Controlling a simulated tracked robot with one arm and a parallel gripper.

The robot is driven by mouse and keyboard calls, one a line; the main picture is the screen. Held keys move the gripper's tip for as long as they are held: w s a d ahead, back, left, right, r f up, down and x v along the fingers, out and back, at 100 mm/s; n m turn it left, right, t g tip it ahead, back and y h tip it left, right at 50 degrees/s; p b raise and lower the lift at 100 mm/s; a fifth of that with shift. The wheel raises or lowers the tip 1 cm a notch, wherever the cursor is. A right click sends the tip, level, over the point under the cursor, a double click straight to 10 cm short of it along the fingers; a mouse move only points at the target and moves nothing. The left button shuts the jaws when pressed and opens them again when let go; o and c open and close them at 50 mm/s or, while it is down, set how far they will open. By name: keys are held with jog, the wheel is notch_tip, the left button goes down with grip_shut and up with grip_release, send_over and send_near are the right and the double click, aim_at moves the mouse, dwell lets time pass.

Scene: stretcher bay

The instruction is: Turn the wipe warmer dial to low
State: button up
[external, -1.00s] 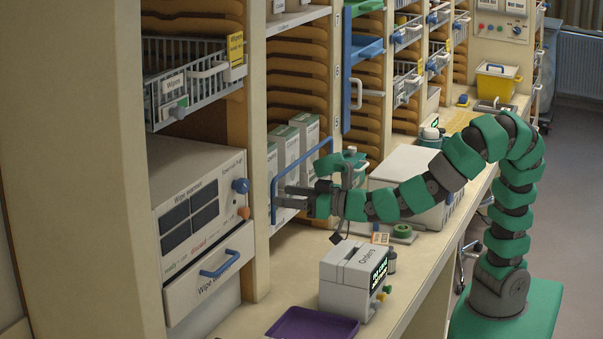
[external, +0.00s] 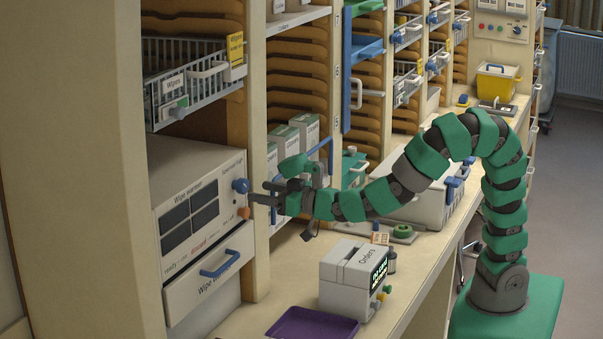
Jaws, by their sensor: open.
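The wipe warmer (external: 190,165) is a white box in the shelf bay at the left, with dark panels on its front. Its blue dial (external: 241,186) sticks out at the upper right of that front. An orange knob (external: 243,213) sits just below the dial. My gripper (external: 262,192) is open and points left at the dial, with its fingertips close to it. I cannot tell whether a finger touches the dial. The dial's pointer and scale marks are too small to read.
A drawer with a blue handle (external: 220,264) is below the warmer. A wire basket (external: 190,82) hangs above it. The Orders box (external: 345,280) and a purple tray (external: 312,325) stand on the counter. A shelf post (external: 258,150) is beside the dial.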

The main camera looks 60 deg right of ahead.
aim_at(246, 188)
jog(key=shift+w+p, duration=0.3)
jog(key=shift+w, duration=2.05)
jog(key=c, duration=1)
